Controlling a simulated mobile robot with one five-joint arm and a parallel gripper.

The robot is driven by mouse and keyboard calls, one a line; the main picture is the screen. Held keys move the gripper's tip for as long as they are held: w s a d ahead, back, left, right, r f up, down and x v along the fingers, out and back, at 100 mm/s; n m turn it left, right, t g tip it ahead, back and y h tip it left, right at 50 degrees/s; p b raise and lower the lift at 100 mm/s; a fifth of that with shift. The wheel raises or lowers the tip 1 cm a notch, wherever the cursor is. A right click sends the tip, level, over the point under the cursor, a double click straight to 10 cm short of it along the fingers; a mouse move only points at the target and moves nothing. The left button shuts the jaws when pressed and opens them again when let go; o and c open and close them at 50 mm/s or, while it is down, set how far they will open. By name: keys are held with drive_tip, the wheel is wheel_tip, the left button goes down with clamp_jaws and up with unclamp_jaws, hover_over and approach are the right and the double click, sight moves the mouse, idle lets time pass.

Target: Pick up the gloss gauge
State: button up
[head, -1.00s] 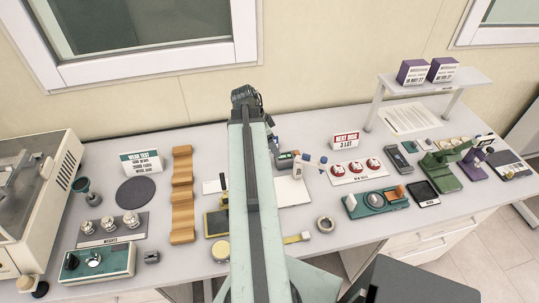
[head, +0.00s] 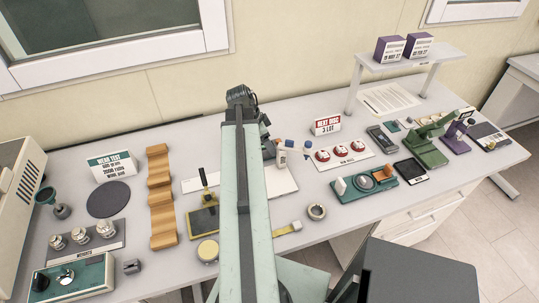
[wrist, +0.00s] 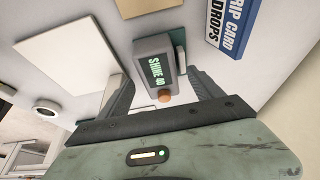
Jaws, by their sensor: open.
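The gloss gauge (wrist: 157,72) is a grey box with a lit green display reading "SHINE 40" and an orange-brown knob at its near end. In the wrist view it sits at the centre, between and a little beyond the fingers of my gripper (wrist: 158,82). The gripper is open, with one dark finger on each side of the gauge. I cannot tell whether either finger touches it. In the head view my arm hides most of the area around the gauge and the gripper.

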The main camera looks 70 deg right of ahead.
drive_tip(key=shift+s+f, duration=0.1)
drive_tip(key=shift+f, duration=0.2)
drive_tip(key=shift+d, duration=0.1)
clamp_jaws()
wheel_tip(320, 180, up, 10)
drive_tip(key=p, duration=1.1)
drive_tip(key=w+d+n, duration=0.1)
drive_tip(key=w+d, duration=0.2)
drive_tip(key=d, duration=0.6)
drive_tip(key=shift+w+d+n+h+b, duration=0.3)
drive_tip(key=shift+w+d+n+b, duration=0.1)
drive_tip(key=shift+b, duration=0.05)
